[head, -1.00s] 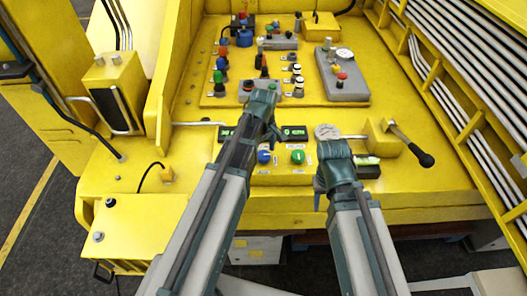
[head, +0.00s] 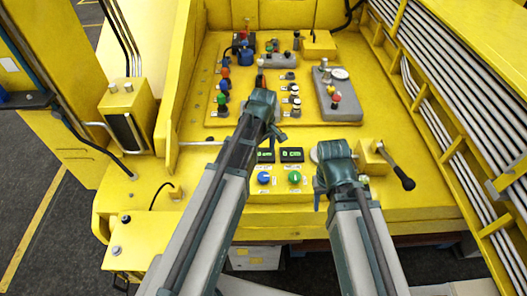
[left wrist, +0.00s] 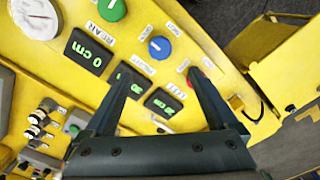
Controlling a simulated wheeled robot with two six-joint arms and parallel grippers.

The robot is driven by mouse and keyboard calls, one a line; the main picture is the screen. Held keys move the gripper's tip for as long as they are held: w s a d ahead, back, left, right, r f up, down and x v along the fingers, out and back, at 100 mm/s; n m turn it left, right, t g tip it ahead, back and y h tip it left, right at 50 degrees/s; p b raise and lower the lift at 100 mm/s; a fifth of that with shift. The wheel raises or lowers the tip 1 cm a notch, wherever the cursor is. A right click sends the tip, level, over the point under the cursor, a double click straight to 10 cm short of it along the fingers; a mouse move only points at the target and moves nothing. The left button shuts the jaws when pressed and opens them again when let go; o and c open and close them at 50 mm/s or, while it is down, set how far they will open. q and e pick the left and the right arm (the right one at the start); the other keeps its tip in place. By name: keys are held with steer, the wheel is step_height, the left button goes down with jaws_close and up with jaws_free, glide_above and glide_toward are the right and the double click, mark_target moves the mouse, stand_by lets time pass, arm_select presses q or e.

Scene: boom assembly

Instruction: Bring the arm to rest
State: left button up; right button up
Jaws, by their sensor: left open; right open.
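My left gripper (head: 266,118) hangs over the middle of the yellow control panel (head: 225,155), open and empty. In the left wrist view its two fingers (left wrist: 162,95) are spread apart above the panel face, with nothing between them but the panel beyond. My right gripper (head: 327,185) is open and empty at the panel's front right, in front of a round gauge it partly hides. A black-knobbed lever (head: 396,170) stands to its right. A blue knob (head: 264,178) and a green knob (head: 294,178) sit between the two arms. Green-lit displays (head: 291,155) sit above them.
A yellow box (head: 128,115) stands at left. Pipes (head: 450,75) line the right side. Dark floor (head: 55,225) is free at lower left.

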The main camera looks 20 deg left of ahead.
arm_select(q)
steer(key=shift+r, duration=0.1)
stand_by(0.4)
steer(key=s+d+f+m+b, duration=0.5)
steer(key=s+f+m+b, duration=0.2)
steer(key=f+m+b, duration=0.1)
steer(key=s+d+f+m+y+b, duration=0.1)
steer(key=s+d+f+m+b, duration=0.4)
steer(key=s+f+m+b, duration=0.2)
steer(key=shift+s+d+f+m+b, duration=0.25)
steer(key=shift+f+m+b, duration=0.1)
steer(key=shift+m+b, duration=0.2)
